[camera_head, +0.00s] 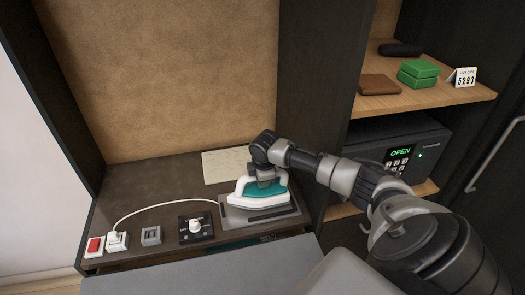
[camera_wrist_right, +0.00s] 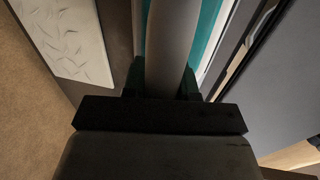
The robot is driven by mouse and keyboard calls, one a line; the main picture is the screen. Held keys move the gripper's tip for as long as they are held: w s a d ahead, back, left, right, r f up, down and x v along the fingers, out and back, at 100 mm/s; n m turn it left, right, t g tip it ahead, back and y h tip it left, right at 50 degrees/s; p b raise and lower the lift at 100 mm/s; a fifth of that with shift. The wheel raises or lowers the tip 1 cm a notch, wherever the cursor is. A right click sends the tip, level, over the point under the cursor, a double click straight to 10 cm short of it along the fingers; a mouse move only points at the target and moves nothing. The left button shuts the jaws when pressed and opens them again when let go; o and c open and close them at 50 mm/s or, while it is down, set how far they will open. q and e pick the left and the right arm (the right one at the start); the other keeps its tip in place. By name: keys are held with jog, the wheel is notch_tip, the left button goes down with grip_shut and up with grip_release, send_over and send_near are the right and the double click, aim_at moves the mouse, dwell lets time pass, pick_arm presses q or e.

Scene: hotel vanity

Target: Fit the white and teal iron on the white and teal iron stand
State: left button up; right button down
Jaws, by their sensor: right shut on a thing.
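The white and teal iron (camera_head: 262,199) is at the right part of the vanity top in the head view, over or on the grey stand plate (camera_head: 246,215). I cannot tell whether the iron rests fully on the plate or sits slightly above it. My right gripper (camera_head: 262,172) is above the iron and shut on its handle; its fingers are mostly hidden in the head view. In the right wrist view the grey handle (camera_wrist_right: 172,45) runs between my right fingers (camera_wrist_right: 162,82), with the teal body beneath it. My left gripper is not in view.
A white cord runs left from the iron to a plug (camera_head: 116,240) beside a red switch (camera_head: 95,245). A knob panel (camera_head: 195,227) and a small grey socket (camera_head: 151,235) stand left of the stand. A pale marbled tile (camera_head: 225,165) lies behind. A dark side wall and safe (camera_head: 405,152) are right.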

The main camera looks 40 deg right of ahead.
aim_at(263, 190)
jog(key=shift+f+b, duration=0.55)
jog(key=shift+f, duration=0.8)
dwell(1.1)
jog(key=c, duration=0.8)
grip_release()
jog(key=shift+s+f, duration=0.1)
jog(key=shift+f, duration=0.05)
jog(key=r, duration=0.3)
jog(key=s+r+b, duration=0.1)
jog(key=r, duration=0.3)
jog(key=a+r+b, duration=0.1)
jog(key=r, duration=0.3)
jog(key=shift+s, duration=0.4)
jog(key=shift+f, duration=0.1)
